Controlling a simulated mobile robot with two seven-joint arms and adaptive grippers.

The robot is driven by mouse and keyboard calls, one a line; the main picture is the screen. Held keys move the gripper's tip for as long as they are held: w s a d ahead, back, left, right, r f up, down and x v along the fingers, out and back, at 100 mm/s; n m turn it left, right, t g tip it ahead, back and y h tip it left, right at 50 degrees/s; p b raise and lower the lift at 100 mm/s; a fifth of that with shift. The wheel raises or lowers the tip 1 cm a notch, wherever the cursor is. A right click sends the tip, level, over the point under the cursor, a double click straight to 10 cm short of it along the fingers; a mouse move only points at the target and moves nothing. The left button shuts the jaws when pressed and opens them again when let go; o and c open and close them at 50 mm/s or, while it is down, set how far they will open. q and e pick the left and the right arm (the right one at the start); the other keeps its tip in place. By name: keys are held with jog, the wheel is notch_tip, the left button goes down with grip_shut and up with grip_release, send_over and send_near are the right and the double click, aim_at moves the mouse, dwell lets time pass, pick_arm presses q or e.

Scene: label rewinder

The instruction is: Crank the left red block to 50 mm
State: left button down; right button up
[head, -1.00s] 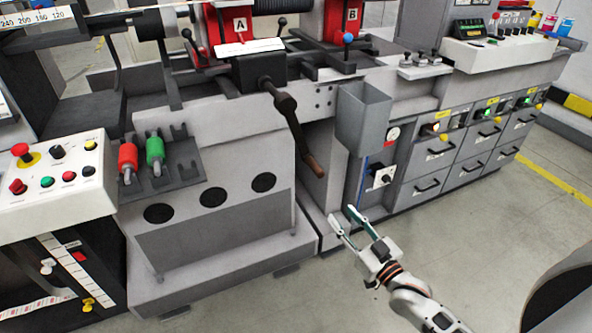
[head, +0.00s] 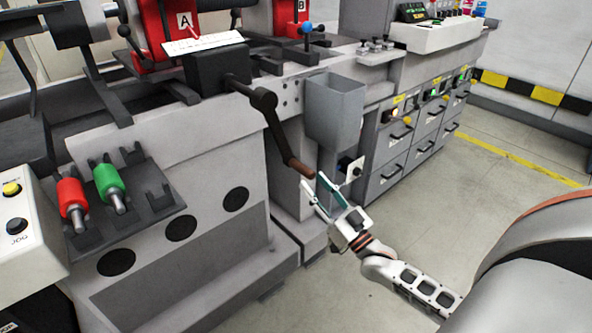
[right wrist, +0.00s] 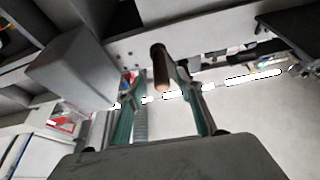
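The left red block (head: 152,43), marked A, stands on the machine's top behind a white scale (head: 203,43) whose marks are too small to read. A red pointer (head: 193,32) shows over the scale. A dark crank (head: 268,112) hangs down to the right from a black housing (head: 215,68) and ends in a brown handle (head: 301,168). My right gripper (head: 313,181) is open close to the handle's end. In the right wrist view the handle (right wrist: 161,70) points toward the gap between the open fingers (right wrist: 160,88); contact cannot be told. My left gripper is out of view.
Another red block (head: 288,18), marked B, stands to the right. A grey bin (head: 334,108) hangs just right of the crank and also shows in the right wrist view (right wrist: 75,65). Red and green rollers (head: 72,200) rest on a rack. The floor at right is clear.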

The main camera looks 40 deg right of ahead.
aim_at(295, 159)
jog(key=x, duration=0.6)
jog(key=shift+w, duration=0.3)
grip_shut()
